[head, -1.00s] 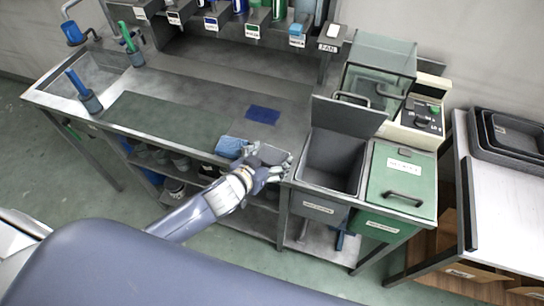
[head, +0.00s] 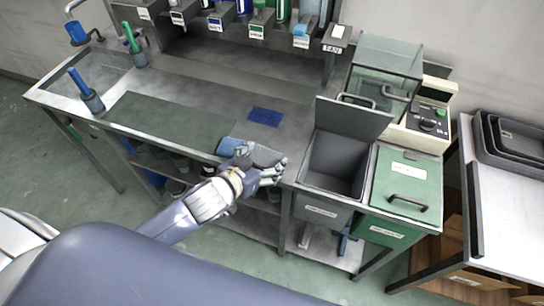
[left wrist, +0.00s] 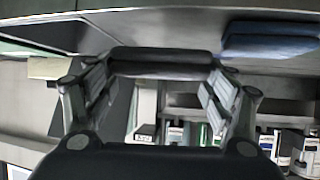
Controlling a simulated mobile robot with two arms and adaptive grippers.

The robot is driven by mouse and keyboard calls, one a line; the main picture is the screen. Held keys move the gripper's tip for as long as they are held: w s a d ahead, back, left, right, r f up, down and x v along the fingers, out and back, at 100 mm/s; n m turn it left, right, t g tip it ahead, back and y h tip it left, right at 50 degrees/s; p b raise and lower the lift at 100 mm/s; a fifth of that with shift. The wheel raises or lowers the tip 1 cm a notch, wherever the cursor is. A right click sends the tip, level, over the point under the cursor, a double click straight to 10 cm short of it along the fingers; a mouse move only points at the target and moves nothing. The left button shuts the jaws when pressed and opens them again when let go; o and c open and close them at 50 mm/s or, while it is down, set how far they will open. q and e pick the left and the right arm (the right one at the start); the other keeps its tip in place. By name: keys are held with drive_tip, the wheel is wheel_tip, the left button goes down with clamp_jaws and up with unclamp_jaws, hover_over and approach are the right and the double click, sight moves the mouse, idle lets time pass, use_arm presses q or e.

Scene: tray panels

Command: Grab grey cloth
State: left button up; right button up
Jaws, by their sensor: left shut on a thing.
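The grey cloth (head: 267,155) is at the front edge of the counter, right of a folded light-blue cloth (head: 233,146). My left gripper (head: 274,172) is at that edge, with its fingers at the grey cloth. In the left wrist view, the two fingers (left wrist: 160,80) stand on either side of the dark grey cloth (left wrist: 160,64), shut on it. The blue cloth (left wrist: 268,40) shows there at upper right, apart from the fingers. The gripper partly hides the grey cloth in the head view. My right gripper is not in view.
A grey bin (head: 318,210) with its lid up stands right of the gripper, beside a closed green bin (head: 405,200). A dark blue cloth (head: 264,116) lies flat further back. Black trays (head: 510,140) are stacked on the right table. The counter's middle is mostly clear.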

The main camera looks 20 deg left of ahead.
use_arm(q)
drive_tip(key=s+a+r+b, duration=0.1)
drive_tip(key=s+a, duration=0.4)
drive_tip(key=s, duration=0.6)
drive_tip(key=shift+s+a+r+b, duration=0.15)
drive_tip(key=shift+s+b, duration=0.05)
drive_tip(key=shift+b, duration=0.65)
